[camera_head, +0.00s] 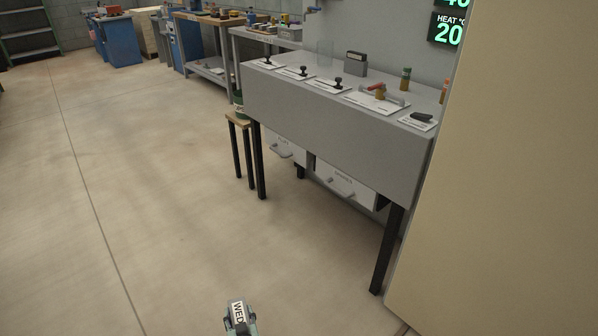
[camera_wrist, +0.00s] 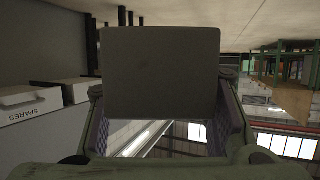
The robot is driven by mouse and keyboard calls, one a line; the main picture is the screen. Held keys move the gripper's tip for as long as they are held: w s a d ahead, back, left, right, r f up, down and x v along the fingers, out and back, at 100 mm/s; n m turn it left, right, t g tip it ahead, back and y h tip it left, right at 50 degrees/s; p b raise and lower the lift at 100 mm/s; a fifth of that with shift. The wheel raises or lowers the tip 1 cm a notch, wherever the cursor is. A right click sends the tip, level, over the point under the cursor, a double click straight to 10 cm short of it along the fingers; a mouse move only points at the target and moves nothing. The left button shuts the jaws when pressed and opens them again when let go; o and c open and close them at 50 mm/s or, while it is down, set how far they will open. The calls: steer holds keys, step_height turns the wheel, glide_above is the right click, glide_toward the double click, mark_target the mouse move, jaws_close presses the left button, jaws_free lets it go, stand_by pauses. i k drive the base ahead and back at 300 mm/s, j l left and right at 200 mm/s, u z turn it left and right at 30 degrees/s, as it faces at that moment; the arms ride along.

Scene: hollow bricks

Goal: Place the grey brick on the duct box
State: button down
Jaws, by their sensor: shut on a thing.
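In the wrist view a dark grey block, the grey brick (camera_wrist: 160,72), fills the middle of the picture with one flat face towards the camera. My gripper (camera_wrist: 165,105) is shut on it, with a finger along each side. In the head view what looks like the end of my arm (camera_head: 240,318) shows at the bottom edge, above open floor and well in front of the workbench; the brick cannot be made out there. A small grey box (camera_head: 355,63) stands at the back of the bench top; I cannot tell whether it is the duct box.
White drawers (camera_head: 345,183) hang beneath. A stool (camera_head: 240,125) stands at its left end. A beige panel (camera_head: 500,200) blocks the right. Floor is clear at left.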

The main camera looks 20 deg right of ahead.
mark_target(410, 100)
steer(key=i+l, duration=0.25)
steer(key=i, duration=0.25)
steer(key=i+l+u, duration=0.1)
steer(key=i+l, duration=0.2)
steer(key=i, duration=0.2)
